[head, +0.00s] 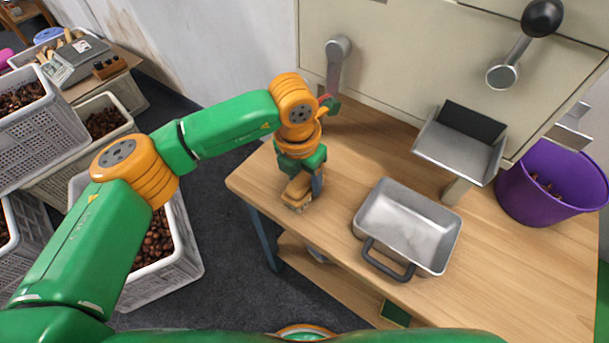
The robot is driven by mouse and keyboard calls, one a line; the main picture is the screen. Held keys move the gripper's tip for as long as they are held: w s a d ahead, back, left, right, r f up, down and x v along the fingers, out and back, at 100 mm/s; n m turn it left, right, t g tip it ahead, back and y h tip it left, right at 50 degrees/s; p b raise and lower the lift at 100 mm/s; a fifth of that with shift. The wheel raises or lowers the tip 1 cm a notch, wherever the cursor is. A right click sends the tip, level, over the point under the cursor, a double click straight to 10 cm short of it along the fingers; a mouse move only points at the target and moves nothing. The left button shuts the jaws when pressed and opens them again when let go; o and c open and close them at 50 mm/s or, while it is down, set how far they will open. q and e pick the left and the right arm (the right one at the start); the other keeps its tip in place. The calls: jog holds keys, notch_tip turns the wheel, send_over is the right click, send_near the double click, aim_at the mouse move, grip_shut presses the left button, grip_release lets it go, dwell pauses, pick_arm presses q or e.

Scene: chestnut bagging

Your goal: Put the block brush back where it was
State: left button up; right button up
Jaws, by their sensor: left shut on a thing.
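My left arm reaches in from the left, and its gripper (304,183) points down over the left end of the wooden table (335,228). The gripper is shut on the block brush (296,197), a small tan block low between the fingers. The fingers and wrist hide part of the brush. The brush is at or just above the tabletop; I cannot tell whether it touches. My right gripper is not in view.
A metal pan (408,225) with a dark handle sits right of the gripper. Behind stands a cream machine (420,60) with a metal chute (462,140). A purple bucket (550,190) is at right. Crates of chestnuts (180,255) stand on the floor at left.

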aim_at(300, 182)
pick_arm(q)
jog(key=shift+f, duration=0.2)
jog(key=o, duration=1.3)
jog(key=shift+r, duration=0.6)
jog(key=r, duration=0.7)
jog(key=s+a+r, duration=0.1)
jog(key=r, duration=0.3)
jog(key=shift+s+r, duration=0.1)
